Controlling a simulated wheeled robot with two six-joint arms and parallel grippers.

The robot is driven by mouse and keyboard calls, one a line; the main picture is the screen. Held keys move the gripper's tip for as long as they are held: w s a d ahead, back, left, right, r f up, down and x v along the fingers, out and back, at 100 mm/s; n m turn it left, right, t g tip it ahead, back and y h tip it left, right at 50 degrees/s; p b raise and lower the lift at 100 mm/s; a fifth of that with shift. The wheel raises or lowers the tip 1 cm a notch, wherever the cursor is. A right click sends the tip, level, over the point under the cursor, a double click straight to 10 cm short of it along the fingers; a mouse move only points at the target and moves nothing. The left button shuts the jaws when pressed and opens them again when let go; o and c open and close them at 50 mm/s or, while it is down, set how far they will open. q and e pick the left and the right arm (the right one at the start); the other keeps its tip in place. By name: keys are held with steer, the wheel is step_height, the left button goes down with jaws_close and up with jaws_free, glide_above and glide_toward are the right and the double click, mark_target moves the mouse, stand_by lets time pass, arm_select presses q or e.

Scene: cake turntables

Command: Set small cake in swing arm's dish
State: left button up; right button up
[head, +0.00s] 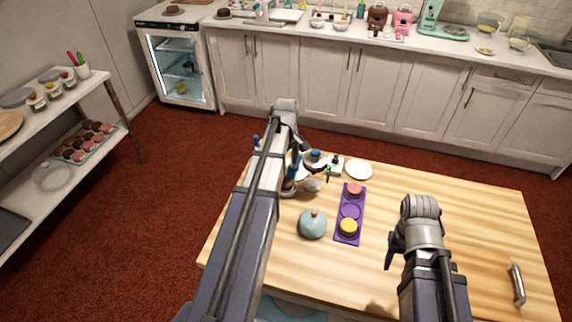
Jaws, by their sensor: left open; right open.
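A purple tray (361,205) on the wooden table holds a small pink cake (354,189) at its far end and a small yellow cake (348,227) at its near end; its middle round spot is empty. A small grey round dish (312,186) lies left of the tray, near a cluster of parts partly hidden by my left arm. I cannot tell clearly whether it belongs to a swing arm. My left gripper (296,172) is open over that cluster, small and partly hidden. My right gripper (391,263) is open above the table, right of the tray, with its fingers seen edge-on.
A teal dome with an orange knob (312,226) stands left of the tray's near end. A white plate (359,169) lies beyond the tray. The table's right side (485,225) is clear up to a metal handle (517,285). A shelf (75,150) stands at the far left.

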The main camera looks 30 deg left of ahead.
step_height(320, 180, up, 4)
steer(key=p, duration=0.3)
